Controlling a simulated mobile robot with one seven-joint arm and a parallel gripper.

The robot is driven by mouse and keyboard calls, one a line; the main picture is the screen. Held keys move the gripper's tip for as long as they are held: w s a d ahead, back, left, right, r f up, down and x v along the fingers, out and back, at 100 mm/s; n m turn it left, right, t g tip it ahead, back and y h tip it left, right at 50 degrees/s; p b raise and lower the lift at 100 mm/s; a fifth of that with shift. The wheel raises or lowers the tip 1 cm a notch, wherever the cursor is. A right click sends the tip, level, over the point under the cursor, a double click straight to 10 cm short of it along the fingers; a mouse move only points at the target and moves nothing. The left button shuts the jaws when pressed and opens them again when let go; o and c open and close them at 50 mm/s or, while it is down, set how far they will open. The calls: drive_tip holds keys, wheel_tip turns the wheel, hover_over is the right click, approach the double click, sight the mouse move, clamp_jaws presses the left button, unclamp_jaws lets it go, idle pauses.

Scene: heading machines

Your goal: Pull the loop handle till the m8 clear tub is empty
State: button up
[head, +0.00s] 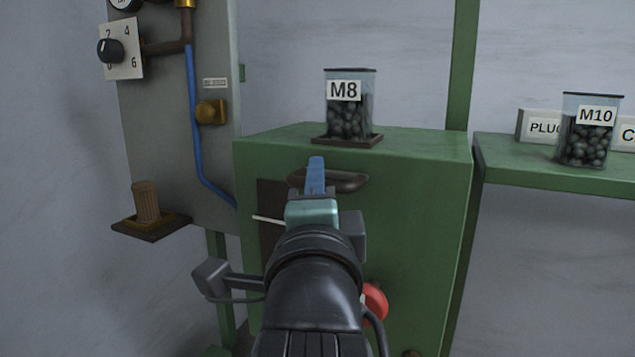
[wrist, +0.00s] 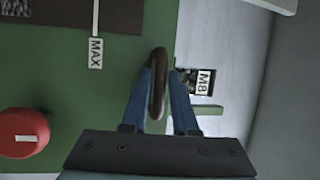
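The M8 clear tub (head: 349,112) stands upright on a dark tray on top of the green machine, filled well up with dark round pieces. Its M8 label also shows in the wrist view (wrist: 207,84). The dark brown loop handle (head: 350,181) sticks out from the front of the green machine, below the tub. In the wrist view the handle (wrist: 157,78) lies between the two blue fingers of my gripper (wrist: 162,85). The fingers stand apart around it, with a narrow gap on the right side. My gripper (head: 316,175) partly hides the handle in the head view.
A MAX label (wrist: 96,52) sits beside a dark slot plate left of the handle. An M10 tub (head: 588,130) stands on the right shelf. A grey panel (head: 170,110) with a dial stands left.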

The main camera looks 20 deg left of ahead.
clamp_jaws()
idle(1.1)
